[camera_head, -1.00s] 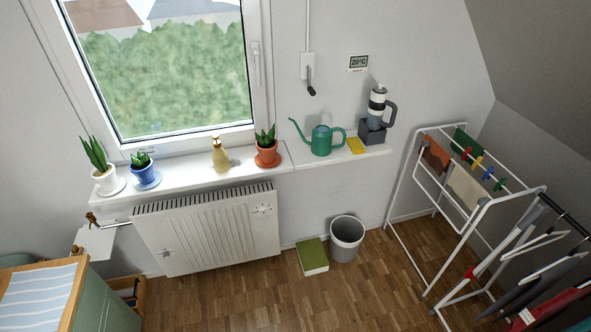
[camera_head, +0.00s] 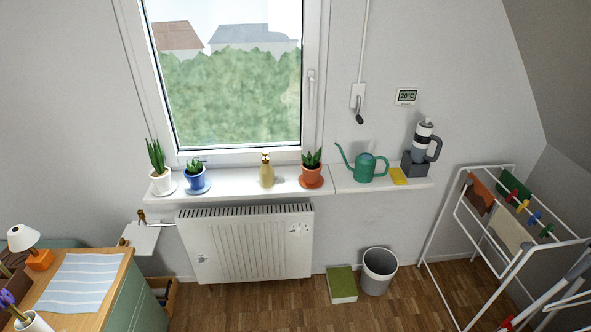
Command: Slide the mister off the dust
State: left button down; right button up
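The mister (camera_head: 266,172), a yellowish-gold bottle with a darker top, stands upright on the white windowsill (camera_head: 236,185) below the window. It is between the blue plant pot (camera_head: 195,181) and the orange plant pot (camera_head: 311,173). I cannot make out any dust on the sill at this distance. Neither of my grippers shows in this view.
A white plant pot (camera_head: 161,182), a green watering can (camera_head: 366,168), a yellow cloth (camera_head: 398,176) and a grey flask (camera_head: 421,140) also stand along the sill. The radiator (camera_head: 247,246) is below it. A drying rack (camera_head: 480,250) is at right, a dresser (camera_head: 127,290) at left.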

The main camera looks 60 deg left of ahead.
aim_at(266, 172)
jog(key=u, duration=0.15)
jog(key=i, duration=1.5)
jog(key=u, duration=1.05)
jog(key=i, duration=0.85)
jog(key=u, duration=0.95)
